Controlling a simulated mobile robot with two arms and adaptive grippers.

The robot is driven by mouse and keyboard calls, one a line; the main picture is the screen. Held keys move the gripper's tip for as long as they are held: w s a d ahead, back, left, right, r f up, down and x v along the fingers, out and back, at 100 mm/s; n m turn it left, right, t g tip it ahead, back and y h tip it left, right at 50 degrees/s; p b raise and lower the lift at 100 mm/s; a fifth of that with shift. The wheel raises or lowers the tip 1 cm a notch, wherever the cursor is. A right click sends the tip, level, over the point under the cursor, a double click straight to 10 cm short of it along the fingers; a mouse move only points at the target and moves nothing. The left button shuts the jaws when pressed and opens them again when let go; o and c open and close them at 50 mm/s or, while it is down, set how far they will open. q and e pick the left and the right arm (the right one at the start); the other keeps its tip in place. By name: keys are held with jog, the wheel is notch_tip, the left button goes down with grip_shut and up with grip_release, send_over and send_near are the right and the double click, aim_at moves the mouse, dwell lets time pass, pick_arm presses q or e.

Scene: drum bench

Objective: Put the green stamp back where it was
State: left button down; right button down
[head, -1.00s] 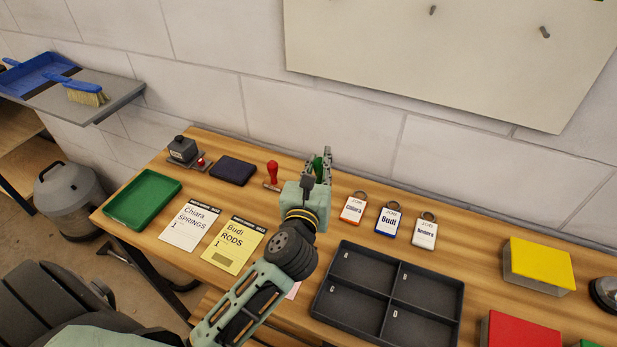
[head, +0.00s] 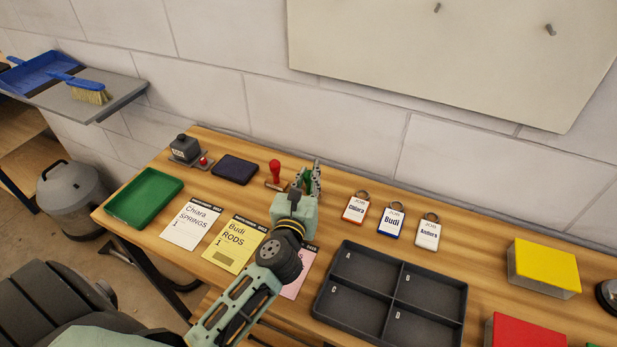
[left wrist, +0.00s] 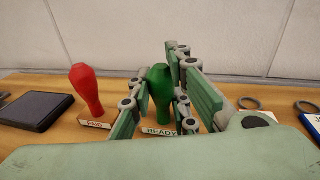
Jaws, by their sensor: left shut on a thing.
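The green stamp (left wrist: 160,92) stands upright between the fingers of my left gripper (left wrist: 160,95) in the left wrist view. Its base label reads READY. In the head view my left gripper (head: 308,181) is at the back of the bench, and its fingers mostly hide the green stamp. The gripper is shut on the stamp's handle. The base is low over the wood; I cannot tell whether it touches. The red stamp (head: 275,172) stands upright just left of the gripper, and it also shows in the left wrist view (left wrist: 86,90). My right gripper is not in view.
A dark ink pad (head: 235,169) lies left of the red stamp. Key tags, the nearest being the orange-edged Chiara tag (head: 355,209), lie to the right. Job cards, including the yellow one (head: 235,245), and a divided tray (head: 400,280) lie in front.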

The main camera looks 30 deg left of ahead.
pick_arm(q)
jog(key=c, duration=1.6)
grip_release()
jog(key=shift+f, duration=0.1)
jog(key=shift+c, duration=0.2)
jog(key=shift+r, duration=0.2)
jog(key=shift+s+d+f, duration=0.1)
jog(key=shift+s, duration=0.15)
jog(key=b+v, duration=0.2)
jog(key=v, duration=0.8)
jog(key=shift+s, duration=0.25)
jog(key=shift+s+d, duration=0.1)
jog(key=shift+s, duration=0.4)
